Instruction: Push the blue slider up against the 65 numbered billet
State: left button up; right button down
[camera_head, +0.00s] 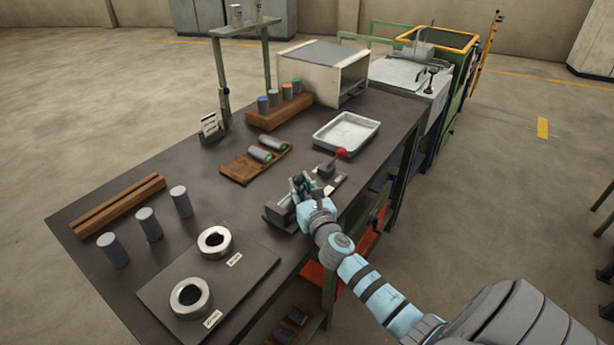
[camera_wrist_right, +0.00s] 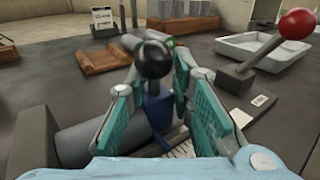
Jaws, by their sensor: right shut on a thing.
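The blue slider (camera_wrist_right: 158,108) with its black ball knob (camera_wrist_right: 153,60) stands between the fingers of my right gripper (camera_head: 300,185) in the right wrist view. The right gripper is shut on the slider. A dark grey billet (camera_wrist_right: 85,143) lies on its side in the measuring fixture (camera_head: 275,214), left of the slider. No number can be read on it. Whether slider and billet touch is hidden by the left finger. A scale (camera_wrist_right: 180,150) shows partly below the fingers. My left gripper is not in view.
A red-knobbed lever (camera_head: 340,153) and a white tray (camera_head: 346,132) stand beyond the fixture. A wooden rack (camera_head: 255,165) holds lying billets. Several billets stand upright at the left, near two metal rings (camera_head: 190,296) on a dark plate.

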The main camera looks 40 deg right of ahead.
jog(key=shift+a, duration=0.1)
jog(key=c, duration=1.7)
grip_release()
jog(key=shift+a, duration=0.1)
jog(key=o, duration=0.4)
jog(key=shift+w+a, duration=0.1)
jog(key=shift+a, duration=0.2)
jog(key=shift+c, duration=0.2)
jog(key=shift+s+d, duration=0.15)
jog(key=shift+s, duration=0.05)
jog(key=v, duration=1.2)
jog(key=shift+r, duration=0.1)
jog(key=shift+w, duration=0.1)
